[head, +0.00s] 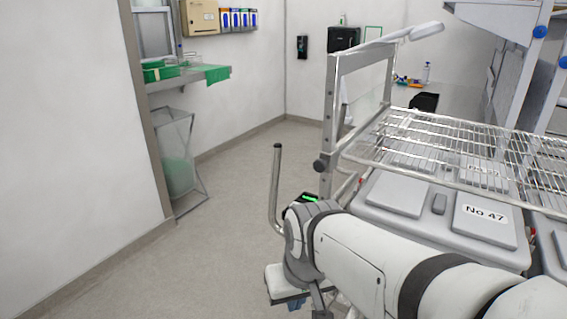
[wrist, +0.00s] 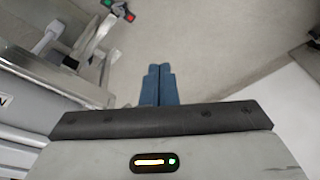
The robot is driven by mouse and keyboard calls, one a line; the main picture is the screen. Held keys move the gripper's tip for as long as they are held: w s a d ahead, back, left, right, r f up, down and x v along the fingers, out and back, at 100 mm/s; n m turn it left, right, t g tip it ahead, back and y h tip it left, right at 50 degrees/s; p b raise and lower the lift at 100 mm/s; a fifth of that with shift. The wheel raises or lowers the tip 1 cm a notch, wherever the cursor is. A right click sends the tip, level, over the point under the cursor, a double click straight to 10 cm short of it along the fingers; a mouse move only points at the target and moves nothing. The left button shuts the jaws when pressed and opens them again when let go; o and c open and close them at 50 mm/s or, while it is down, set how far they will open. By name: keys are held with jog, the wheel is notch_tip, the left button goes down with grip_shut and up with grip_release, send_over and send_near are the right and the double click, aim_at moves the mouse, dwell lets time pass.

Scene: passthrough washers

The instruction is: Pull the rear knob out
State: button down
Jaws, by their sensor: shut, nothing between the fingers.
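A dark round knob (head: 320,166) sticks out from the side of the upright metal post of the wire-shelf frame in the head view. In the head view the blue fingertips (head: 291,302) show partly below my wrist, low and to the left of the knob. They are apart from it and point down towards the floor.
The wire shelf (head: 450,150) stands above grey lids, one labelled No 47 (head: 485,212). A bent metal handle (head: 277,190) rises beside my wrist. The wrist view shows a red and green pedal (wrist: 118,11) near the cart. Open floor (head: 220,240) lies to the left.

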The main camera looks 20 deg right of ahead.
jog(key=d+y, duration=0.1)
jog(key=m+t+y, duration=0.3)
jog(key=m+t, duration=1.2)
jog(key=m, duration=0.1)
send_near(327, 163)
jog(key=s+d, duration=0.4)
jog(key=d, duration=0.1)
jog(key=shift+f, duration=0.35)
jog(key=shift+w, duration=0.1)
jog(key=p+x, duration=0.3)
jog(key=x, duration=0.7)
jog(key=shift+w+a+r, duration=0.15)
jog(key=a, duration=0.2)
jog(key=a+p, duration=0.1)
jog(key=shift+s+a+r, duration=0.15)
jog(key=shift+s+r, duration=0.05)
jog(key=shift+s, duration=0.05)
jog(key=shift+a+f, duration=0.1)
jog(key=shift+a, duration=0.1)
